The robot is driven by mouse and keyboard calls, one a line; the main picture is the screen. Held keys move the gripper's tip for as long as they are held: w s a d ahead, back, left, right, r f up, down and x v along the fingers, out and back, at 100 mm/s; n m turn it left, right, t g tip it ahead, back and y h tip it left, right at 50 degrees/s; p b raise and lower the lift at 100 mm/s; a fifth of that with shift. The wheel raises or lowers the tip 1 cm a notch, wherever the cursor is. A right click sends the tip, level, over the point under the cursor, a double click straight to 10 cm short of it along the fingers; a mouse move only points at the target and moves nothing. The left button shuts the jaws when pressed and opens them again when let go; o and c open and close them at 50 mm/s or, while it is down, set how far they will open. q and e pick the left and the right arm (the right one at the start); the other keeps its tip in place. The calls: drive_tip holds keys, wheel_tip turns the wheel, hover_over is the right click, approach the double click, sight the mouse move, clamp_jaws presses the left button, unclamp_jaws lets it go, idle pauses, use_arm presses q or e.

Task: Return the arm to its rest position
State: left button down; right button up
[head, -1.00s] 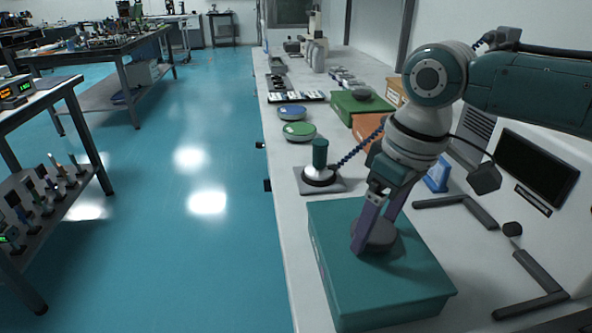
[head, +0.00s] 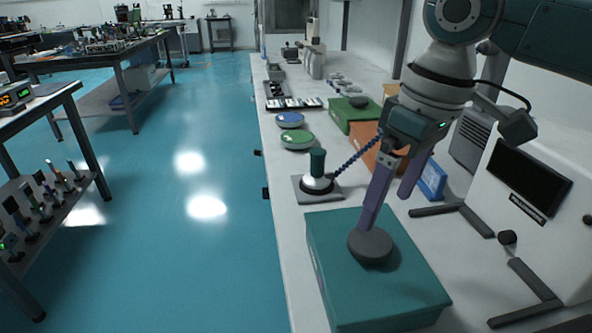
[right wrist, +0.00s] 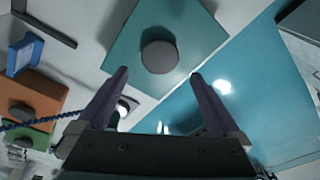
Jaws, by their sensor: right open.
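My right gripper (head: 387,210) is open and empty, its two purple fingers spread wide and pointing down over the teal box (head: 345,300). A round dark grey knob (head: 370,247) sits on top of the box. In the head view one fingertip overlaps the knob's upper edge. In the right wrist view the open fingers (right wrist: 159,74) stand apart, with the grey knob (right wrist: 158,55) beyond the tips and nothing between them. My left gripper is in neither view.
Behind the box stand a green-topped device (head: 318,172) with a coiled blue cord, an orange box (head: 368,158), a green box (head: 350,113) and a blue item (head: 432,180). A white instrument with a dark screen (head: 527,177) is at right.

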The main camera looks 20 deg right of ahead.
drive_tip(key=shift+s+d+r, duration=0.1)
drive_tip(key=shift+s+r, duration=0.1)
drive_tip(key=shift+r, duration=1.05)
drive_tip(key=s+a+f+n+t+y+p, duration=0.1)
drive_tip(key=s+a+f+n+p, duration=0.2)
drive_tip(key=s+a, duration=0.7)
drive_tip(key=s+d+r+m+t+h+p, duration=0.1)
drive_tip(key=s+m, duration=0.1)
drive_tip(key=s, duration=0.3)
drive_tip(key=s+d+r+m+h+p, duration=0.1)
drive_tip(key=s+d+m+p, duration=0.15)
drive_tip(key=s, duration=0.25)
wheel_tip(320, 180, up, 38)
drive_tip(key=p, duration=3.7)
drive_tip(key=shift+w+a, duration=0.3)
drive_tip(key=shift+f, duration=0.1)
